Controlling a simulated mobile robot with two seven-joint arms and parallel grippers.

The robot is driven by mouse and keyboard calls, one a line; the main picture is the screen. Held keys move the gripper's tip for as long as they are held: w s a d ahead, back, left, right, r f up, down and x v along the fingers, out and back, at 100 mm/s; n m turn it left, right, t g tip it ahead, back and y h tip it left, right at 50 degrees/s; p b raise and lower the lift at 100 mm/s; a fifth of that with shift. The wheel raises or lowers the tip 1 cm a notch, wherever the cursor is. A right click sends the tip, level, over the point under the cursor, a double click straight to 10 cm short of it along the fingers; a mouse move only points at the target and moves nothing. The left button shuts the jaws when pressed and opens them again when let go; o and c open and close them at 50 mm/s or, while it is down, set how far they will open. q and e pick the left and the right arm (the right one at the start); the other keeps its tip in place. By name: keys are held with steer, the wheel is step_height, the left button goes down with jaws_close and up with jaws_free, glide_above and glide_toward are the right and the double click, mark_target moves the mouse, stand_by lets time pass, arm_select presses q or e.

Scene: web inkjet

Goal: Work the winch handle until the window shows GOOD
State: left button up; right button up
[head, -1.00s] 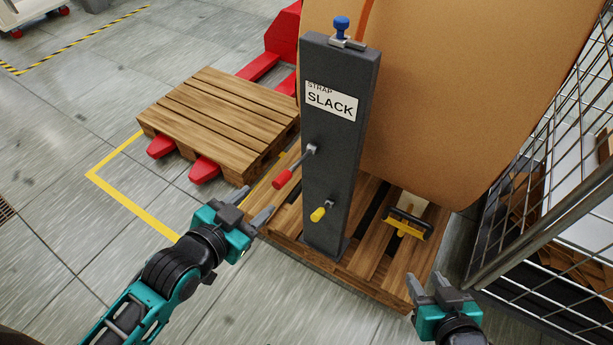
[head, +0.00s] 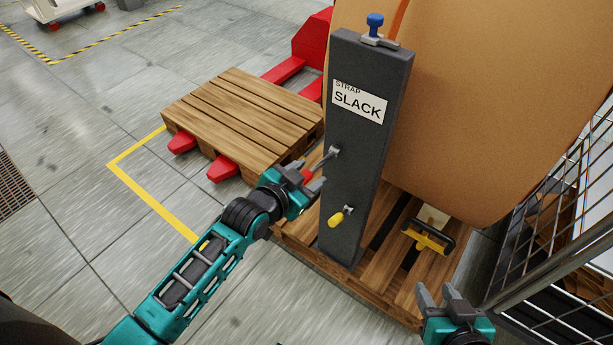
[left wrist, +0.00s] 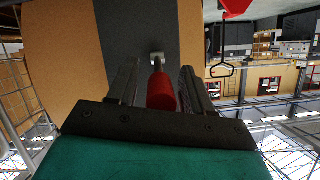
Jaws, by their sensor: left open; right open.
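The dark grey winch post (head: 360,130) stands on a wooden pallet. Its window (head: 359,102) reads STRAP SLACK. The red handle (head: 307,176) sticks out of the post on a grey crank, partly hidden by my left gripper (head: 314,178) in the head view. In the left wrist view the red handle (left wrist: 160,91) lies between the two open fingers of my left gripper (left wrist: 158,85), with the grey crank beyond it. A yellow handle (head: 337,219) sits lower on the post and a blue knob (head: 375,22) on top. My right gripper (head: 441,295) is open and empty at the lower right.
A large brown roll (head: 480,110) stands behind the post. A yellow-and-black tool-like part (head: 428,238) lies on the wooden pallet (head: 380,285). A wire cage (head: 560,220) is close on the right. Another pallet (head: 245,110) on red forks stands at left. The left floor is clear.

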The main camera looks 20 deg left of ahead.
arm_select(q)
jaws_close()
stand_by(0.5)
steer(key=shift+w+r, duration=0.1)
